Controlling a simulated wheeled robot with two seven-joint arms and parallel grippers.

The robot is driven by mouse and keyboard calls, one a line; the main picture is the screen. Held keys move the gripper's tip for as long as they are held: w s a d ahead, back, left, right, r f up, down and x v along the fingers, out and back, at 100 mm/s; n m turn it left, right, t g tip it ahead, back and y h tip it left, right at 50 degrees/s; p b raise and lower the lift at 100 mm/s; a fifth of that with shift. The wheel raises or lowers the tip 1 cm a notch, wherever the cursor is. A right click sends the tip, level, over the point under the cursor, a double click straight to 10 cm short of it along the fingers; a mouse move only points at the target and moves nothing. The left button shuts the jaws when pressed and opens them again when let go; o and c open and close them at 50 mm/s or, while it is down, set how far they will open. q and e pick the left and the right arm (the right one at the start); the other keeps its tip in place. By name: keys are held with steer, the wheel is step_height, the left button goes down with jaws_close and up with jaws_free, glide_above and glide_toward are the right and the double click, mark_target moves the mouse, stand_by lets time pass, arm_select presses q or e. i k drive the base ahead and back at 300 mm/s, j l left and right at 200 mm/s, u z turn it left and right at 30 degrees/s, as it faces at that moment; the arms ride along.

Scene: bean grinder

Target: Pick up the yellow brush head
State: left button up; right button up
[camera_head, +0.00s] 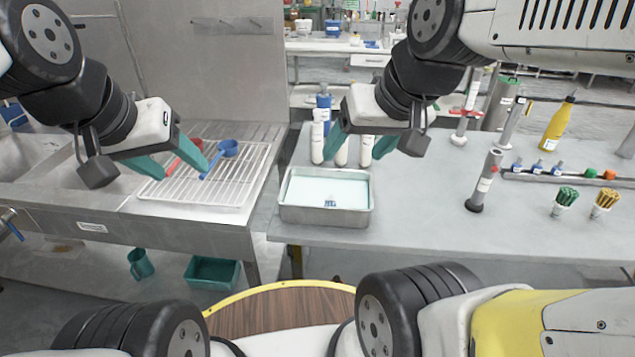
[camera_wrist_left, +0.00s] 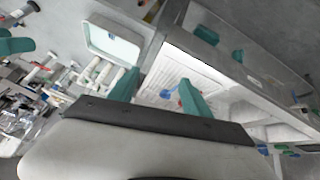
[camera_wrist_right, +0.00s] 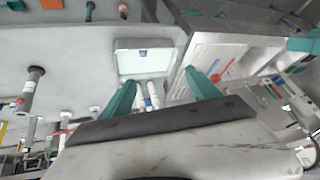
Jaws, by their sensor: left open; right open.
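The yellow brush head seems to be among the yellow-tipped pieces (camera_head: 605,198) bundled in a small white cup at the far right of the head view. I cannot tell a single head there. My left gripper (camera_head: 182,167) is open and empty above the white wire rack (camera_head: 230,188), far left of that cup. My right gripper (camera_head: 355,155) is open and empty over the table behind the metal tray (camera_head: 325,215), also well left of the cup. Both pairs of fingers show apart in the left wrist view (camera_wrist_left: 158,91) and right wrist view (camera_wrist_right: 160,92).
A similar cup with green pieces (camera_head: 565,197) stands left of the yellow one. Behind them are a tube rack (camera_head: 540,177) and a yellow bottle (camera_head: 556,125). A dark-based cylinder (camera_head: 486,180) stands mid-table. A blue scoop (camera_head: 227,148) lies on the wire rack.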

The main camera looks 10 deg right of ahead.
mark_target(606, 197)
steer(key=z, duration=2.25)
steer(key=i+l+u, duration=0.7)
steer(key=i+l, duration=0.2)
steer(key=i+l+u, duration=0.35)
steer(key=l, duration=0.3)
